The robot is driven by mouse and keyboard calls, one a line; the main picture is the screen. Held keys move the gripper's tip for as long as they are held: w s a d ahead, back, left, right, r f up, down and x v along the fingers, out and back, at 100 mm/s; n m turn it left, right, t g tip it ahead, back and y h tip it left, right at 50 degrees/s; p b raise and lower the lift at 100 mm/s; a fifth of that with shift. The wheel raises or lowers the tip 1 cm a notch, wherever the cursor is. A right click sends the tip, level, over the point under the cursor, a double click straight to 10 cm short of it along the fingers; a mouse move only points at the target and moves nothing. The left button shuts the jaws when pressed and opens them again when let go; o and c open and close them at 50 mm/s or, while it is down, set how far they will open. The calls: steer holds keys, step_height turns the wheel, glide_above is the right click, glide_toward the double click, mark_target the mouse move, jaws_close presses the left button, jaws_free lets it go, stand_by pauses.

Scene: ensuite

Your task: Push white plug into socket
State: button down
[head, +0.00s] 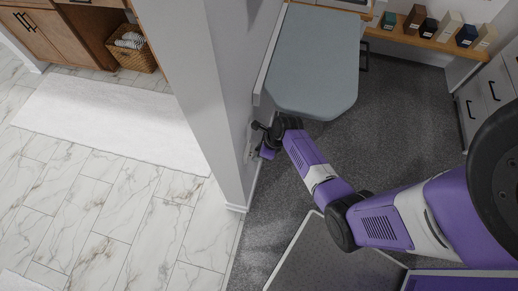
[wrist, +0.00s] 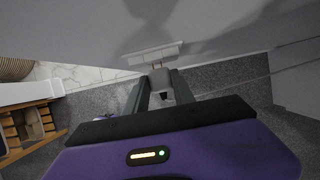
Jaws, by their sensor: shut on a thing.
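A white socket plate (wrist: 154,54) is on the grey wall, straight ahead of my gripper in the wrist view. My gripper (wrist: 159,83) is shut on the plug (wrist: 160,77), which shows pale grey between the two dark fingers. The plug's front end is at or very close to the lower edge of the plate as seen; I cannot tell whether it touches or is in the socket. In the head view my gripper (head: 259,135) is at the wall, low beside the grey-topped ironing-board-like surface; the plug is too small to make out there.
The grey board (head: 314,62) overhangs just right of my gripper. The wall end (head: 215,100) stands to its left, with marble floor and a white rug (head: 112,118) beyond. Dark carpet (head: 395,120) lies open to the right, before a shelf (head: 430,42) and drawers.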

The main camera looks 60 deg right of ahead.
steer(key=shift+w+a, duration=0.2)
steer(key=shift+w, duration=0.25)
steer(key=c, duration=1)
jaws_free()
steer(key=shift+s+r, duration=0.1)
steer(key=shift+r, duration=0.05)
steer(key=v, duration=0.7)
steer(key=shift+r, duration=0.25)
steer(key=shift+s, duration=0.15)
